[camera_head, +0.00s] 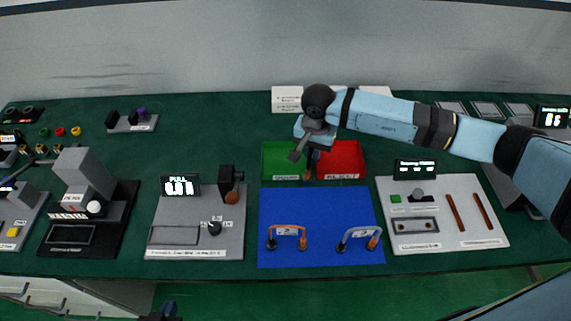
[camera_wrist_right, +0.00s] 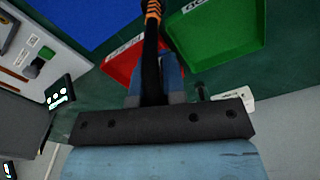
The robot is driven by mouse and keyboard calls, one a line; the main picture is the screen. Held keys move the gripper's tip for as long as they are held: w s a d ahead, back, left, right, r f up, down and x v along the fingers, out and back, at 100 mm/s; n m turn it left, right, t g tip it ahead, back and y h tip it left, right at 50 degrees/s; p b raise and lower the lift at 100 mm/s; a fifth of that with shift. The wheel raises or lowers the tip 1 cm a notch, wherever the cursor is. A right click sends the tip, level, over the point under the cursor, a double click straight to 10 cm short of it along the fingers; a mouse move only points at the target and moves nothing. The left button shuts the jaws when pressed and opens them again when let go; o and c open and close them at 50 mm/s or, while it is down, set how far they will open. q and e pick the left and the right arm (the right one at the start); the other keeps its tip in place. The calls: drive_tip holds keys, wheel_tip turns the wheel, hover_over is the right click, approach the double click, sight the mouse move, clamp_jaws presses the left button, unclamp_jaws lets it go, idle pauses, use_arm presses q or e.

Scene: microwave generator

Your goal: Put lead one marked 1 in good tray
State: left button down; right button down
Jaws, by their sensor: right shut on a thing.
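My right gripper (camera_head: 312,152) is over the gap between the green tray (camera_head: 273,160) and the red tray (camera_head: 342,158). It is shut on a lead (camera_wrist_right: 152,45), black with an orange part, which shows in the right wrist view; no number is visible on it. The green tray also shows there (camera_wrist_right: 225,45), with a label that seems to begin "GO". Two more leads, an orange one (camera_head: 287,230) and a grey one (camera_head: 357,233), stand on the blue mat (camera_head: 320,205); their marks are too small to read surely. My left gripper (camera_head: 165,313) is only partly visible at the bottom edge.
A grey panel (camera_head: 185,245) with a display and black clip stands left of the mat. A white panel (camera_head: 440,232) with a button, knob and two brown rods stands right. White signs (camera_head: 287,98) are behind the trays. Bare green table lies left of the green tray.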

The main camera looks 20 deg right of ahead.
drive_tip(key=w+a+r+n+b, duration=0.2)
drive_tip(key=w+r+n+b, duration=0.2)
drive_tip(key=r+n, duration=0.55)
drive_tip(key=w+a+r+n+b, duration=0.3)
drive_tip(key=r+n+b, duration=0.1)
drive_tip(key=n, duration=1)
drive_tip(key=shift+m, duration=0.55)
drive_tip(key=shift+w+d+f, duration=0.1)
drive_tip(key=shift+f, duration=4.95)
drive_tip(key=shift+w+d+f, duration=0.1)
drive_tip(key=shift+f, duration=4.95)
